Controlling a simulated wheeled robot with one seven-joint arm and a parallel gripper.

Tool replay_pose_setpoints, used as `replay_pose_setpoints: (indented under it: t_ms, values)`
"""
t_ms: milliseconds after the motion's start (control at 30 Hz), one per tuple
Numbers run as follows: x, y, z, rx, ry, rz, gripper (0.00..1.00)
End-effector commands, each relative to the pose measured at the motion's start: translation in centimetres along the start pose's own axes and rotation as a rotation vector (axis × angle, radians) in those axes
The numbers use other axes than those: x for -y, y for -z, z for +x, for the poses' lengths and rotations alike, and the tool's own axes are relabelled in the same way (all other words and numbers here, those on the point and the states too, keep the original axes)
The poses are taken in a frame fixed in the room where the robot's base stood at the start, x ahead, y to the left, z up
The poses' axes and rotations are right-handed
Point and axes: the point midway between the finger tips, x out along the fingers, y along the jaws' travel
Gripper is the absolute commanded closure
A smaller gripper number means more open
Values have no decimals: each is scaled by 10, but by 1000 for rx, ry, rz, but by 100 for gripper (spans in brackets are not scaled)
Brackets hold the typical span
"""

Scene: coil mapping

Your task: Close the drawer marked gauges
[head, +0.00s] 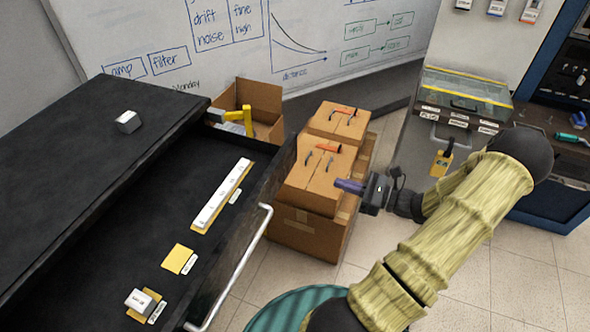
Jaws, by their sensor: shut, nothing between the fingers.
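An open drawer (120,220) of a black cabinet is pulled out at the left, with a long pale handle (236,262) along its front. I cannot read a gauges label on it. In the drawer lie a long white block (222,190) on a yellow patch, a bare yellow patch (178,258) and a small grey-white block (140,301), each beside a small label. My gripper (350,186) is to the right of the handle, apart from it, in front of the cardboard boxes. Its purple fingers are shut and empty.
Stacked cardboard boxes (325,175) stand just beyond the drawer's front. An open carton (262,95) holds a yellow object. A small grey block (128,122) sits on the cabinet top (70,140). A bench with a clear-lidded case (465,95) is at the right. Tiled floor (500,280) is free at the lower right.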

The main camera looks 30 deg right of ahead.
Motion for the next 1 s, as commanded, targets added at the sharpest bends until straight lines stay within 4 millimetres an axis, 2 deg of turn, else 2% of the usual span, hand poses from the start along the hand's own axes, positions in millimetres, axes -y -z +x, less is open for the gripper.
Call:
replay_pose_setpoints:
  t_ms: [233,367,1000]
  values:
    - [-1,0,5,-1,-3,0,100]
    - [-1,-1,18,-1,-6,1,100]
    - [-2,0,126,-2,-6,1,100]
